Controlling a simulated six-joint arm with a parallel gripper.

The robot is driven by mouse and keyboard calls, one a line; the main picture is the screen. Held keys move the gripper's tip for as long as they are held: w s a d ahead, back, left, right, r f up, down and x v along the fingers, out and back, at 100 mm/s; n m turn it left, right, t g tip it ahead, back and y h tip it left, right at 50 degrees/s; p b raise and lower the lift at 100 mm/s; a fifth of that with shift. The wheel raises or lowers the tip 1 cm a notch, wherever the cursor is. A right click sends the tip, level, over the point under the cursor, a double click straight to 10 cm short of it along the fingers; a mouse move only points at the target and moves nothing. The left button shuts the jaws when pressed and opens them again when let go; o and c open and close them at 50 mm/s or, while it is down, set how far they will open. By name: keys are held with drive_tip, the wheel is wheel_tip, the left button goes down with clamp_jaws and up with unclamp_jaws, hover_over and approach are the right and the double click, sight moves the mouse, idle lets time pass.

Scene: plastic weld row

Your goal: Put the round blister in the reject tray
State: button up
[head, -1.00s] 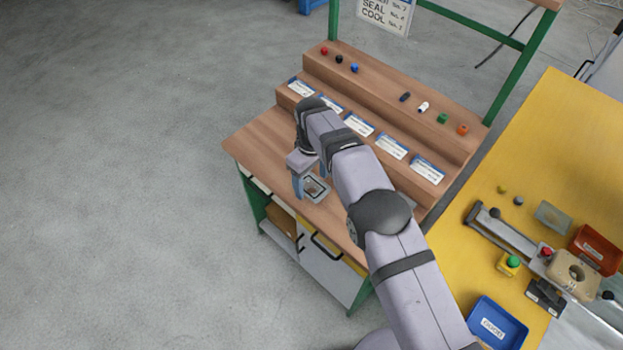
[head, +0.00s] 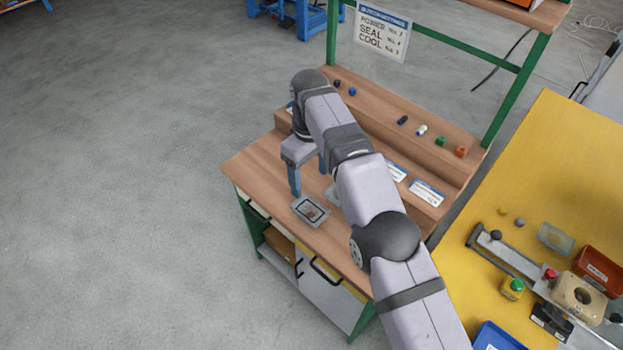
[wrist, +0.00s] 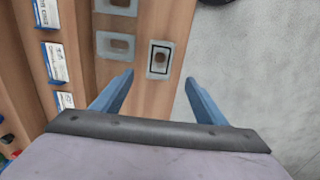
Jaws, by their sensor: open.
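Several clear blister packs lie on the wooden bench. One (head: 310,211), inside a dark rectangular outline, sits near the bench's front edge; it also shows in the wrist view (wrist: 160,58). Another pack (wrist: 116,45) lies beside it in the wrist view, and a third is cut by the top edge. I cannot tell for certain which is the round one. My gripper (head: 309,184) is open and empty above the bench; its fingers also show in the wrist view (wrist: 160,77), either side of the outlined pack's near end. A red tray (head: 597,270) with an unreadable label stands at far right.
A blue tray (head: 497,338) is cut by the bottom edge. The yellow table (head: 560,150) holds a press-like fixture (head: 577,297), a green-topped button (head: 513,288) and a clear flat piece (head: 556,238). Stepped shelves with label cards (head: 427,192) rise behind my arm.

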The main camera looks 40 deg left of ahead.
drive_tip(key=w+d+r+m, duration=0.1)
drive_tip(key=w+d+m, duration=0.25)
drive_tip(key=d, duration=0.65)
drive_tip(key=w+d+r+m, duration=0.25)
drive_tip(key=w+d, duration=0.25)
drive_tip(key=d, duration=0.4)
drive_tip(key=w+d+r+m, duration=0.1)
drive_tip(key=w+d+m, duration=0.25)
drive_tip(key=d, duration=0.65)
drive_tip(key=s+d+f+m, duration=0.2)
drive_tip(key=s+d+m, duration=0.2)
drive_tip(key=s+d, duration=0.4)
drive_tip(key=s+d+f+m, duration=0.3)
drive_tip(key=s+d, duration=0.5)
drive_tip(key=d, duration=0.7)
drive_tip(key=shift+s+m, duration=0.4)
drive_tip(key=shift+m, duration=0.15)
drive_tip(key=shift+o, duration=0.6)
drive_tip(key=shift+s+d+f, duration=0.2)
drive_tip(key=shift+s+d, duration=0.1)
drive_tip(key=shift+s, duration=0.2)
drive_tip(key=shift+a, duration=0.1)
